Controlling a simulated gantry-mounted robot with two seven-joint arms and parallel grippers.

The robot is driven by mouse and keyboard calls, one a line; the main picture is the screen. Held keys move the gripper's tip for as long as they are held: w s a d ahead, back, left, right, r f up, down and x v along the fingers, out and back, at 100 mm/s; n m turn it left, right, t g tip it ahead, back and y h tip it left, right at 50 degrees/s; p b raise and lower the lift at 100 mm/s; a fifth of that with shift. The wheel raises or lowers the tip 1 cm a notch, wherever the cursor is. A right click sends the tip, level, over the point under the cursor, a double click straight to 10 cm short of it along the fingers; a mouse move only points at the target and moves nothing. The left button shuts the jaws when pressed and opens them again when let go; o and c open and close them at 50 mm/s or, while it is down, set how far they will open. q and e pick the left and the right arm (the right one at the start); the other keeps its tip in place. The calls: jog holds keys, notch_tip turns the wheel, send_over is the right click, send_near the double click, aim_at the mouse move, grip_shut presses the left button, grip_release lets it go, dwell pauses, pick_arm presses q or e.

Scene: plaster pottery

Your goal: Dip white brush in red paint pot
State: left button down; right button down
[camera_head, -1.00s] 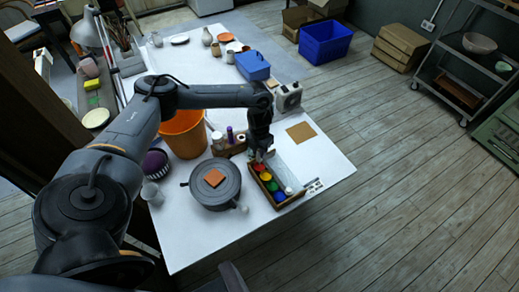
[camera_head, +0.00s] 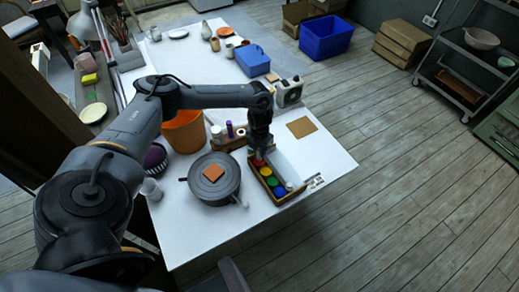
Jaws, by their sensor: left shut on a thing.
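A wooden box (camera_head: 290,197) near the table's front right edge holds a row of paint pots. The red paint pot (camera_head: 259,164) is at the far end, partly covered by my gripper. The yellow (camera_head: 265,172), green (camera_head: 270,181) and blue pots (camera_head: 279,192) follow toward the near end. My left gripper (camera_head: 260,157) points down right over the red pot, its fingers shut on a thin thing, taken to be the white brush. The brush is too small and too hidden to make out, so I cannot tell whether its tip touches the paint. My right gripper is out of view.
A grey pottery wheel (camera_head: 214,194) with an orange-brown tile (camera_head: 213,172) on it stands left of the box. An orange bucket (camera_head: 185,134) is behind it. A brown square (camera_head: 302,127) lies right of the arm, and a white device (camera_head: 288,92) stands farther back.

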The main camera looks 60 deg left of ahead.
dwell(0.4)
pick_arm(q)
jog(key=shift+r, duration=0.2)
notch_tip(320, 180, up, 7)
jog(key=p, duration=0.6)
jog(key=shift+f, duration=0.1)
